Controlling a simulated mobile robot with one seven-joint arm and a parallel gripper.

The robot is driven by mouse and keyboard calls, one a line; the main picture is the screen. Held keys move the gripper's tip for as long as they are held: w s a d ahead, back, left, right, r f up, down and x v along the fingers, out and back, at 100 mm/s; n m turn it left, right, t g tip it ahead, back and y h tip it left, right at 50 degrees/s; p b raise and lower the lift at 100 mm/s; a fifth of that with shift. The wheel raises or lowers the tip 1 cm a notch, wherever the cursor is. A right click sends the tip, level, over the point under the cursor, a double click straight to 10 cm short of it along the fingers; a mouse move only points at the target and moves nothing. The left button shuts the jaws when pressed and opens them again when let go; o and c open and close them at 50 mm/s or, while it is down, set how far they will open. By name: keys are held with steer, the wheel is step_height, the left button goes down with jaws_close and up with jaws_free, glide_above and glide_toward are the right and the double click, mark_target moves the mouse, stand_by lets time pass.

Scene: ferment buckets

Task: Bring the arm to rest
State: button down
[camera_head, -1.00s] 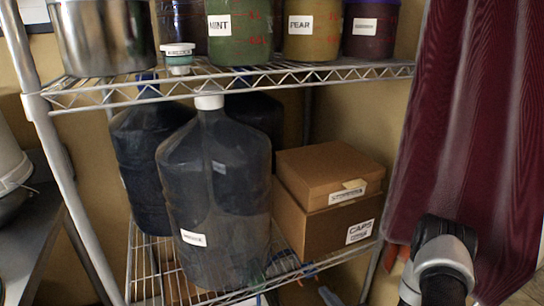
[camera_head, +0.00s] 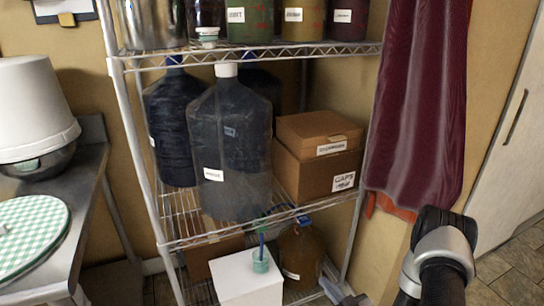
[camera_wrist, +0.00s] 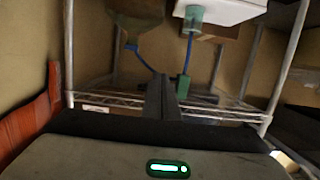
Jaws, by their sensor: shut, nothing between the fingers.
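My gripper (camera_wrist: 163,98) shows in the wrist view as two dark fingers lying together, with nothing between them. It points toward the lower part of a wire rack (camera_head: 250,234). The wrist view looks upside down.
The rack holds large dark jugs (camera_head: 230,145), cardboard boxes (camera_head: 318,172) and labelled jars (camera_head: 250,18). The white box (camera_head: 246,280) and a brown jug (camera_head: 300,255) stand low in it. A metal counter (camera_head: 85,190) is at left. Floor (camera_head: 515,265) shows clear at right.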

steer(key=w+d+r+n+g+h, duration=0.1)
steer(key=w+d+r+g+h, duration=0.2)
steer(key=w+r, duration=0.6)
steer(key=s+d+r+m+g+h, duration=0.1)
steer(key=s+r+h, duration=0.1)
steer(key=r, duration=0.7)
steer(key=s+d+r+h, duration=0.1)
steer(key=s+d+r, duration=0.1)
steer(key=r, duration=0.6)
steer(key=s+a+r+m+g+h, duration=0.2)
steer(key=s+a+r+m, duration=0.1)
steer(key=s+r, duration=0.9)
steer(key=s+a+r+m+g+y, duration=0.1)
steer(key=s+a+r, duration=0.15)
steer(key=s, duration=0.75)
steer(key=s+a+r+g+y, duration=0.15)
steer(key=s+a, duration=0.25)
steer(key=s, duration=0.6)
step_height(320, 180, up, 24)
steer(key=w+p, duration=0.1)
steer(key=p, duration=2.3)
steer(key=shift+r, duration=0.25)
